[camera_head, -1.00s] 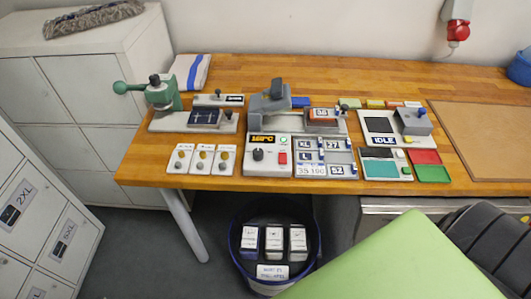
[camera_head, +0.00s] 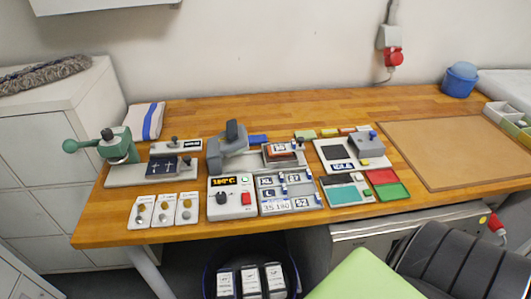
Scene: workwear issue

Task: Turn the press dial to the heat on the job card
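The press dial is a black knob (camera_head: 221,199) on the front of a white control box (camera_head: 233,211) on the wooden table. Above the knob is a dark display (camera_head: 223,182) with orange characters too small to read surely. A red switch (camera_head: 246,199) sits to the right of the knob. The grey heat press (camera_head: 227,150) stands behind the box. Beside the box is a grey board (camera_head: 290,196) with several small label plates. Its lower left white card (camera_head: 276,206) seems to read "35 180", but the print is small. Neither gripper is in view.
A green-handled press (camera_head: 118,150) and three white cards with round samples (camera_head: 163,211) are on the left. A brown mat (camera_head: 450,150) lies bare. A dark chair (camera_head: 450,265) stands in front.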

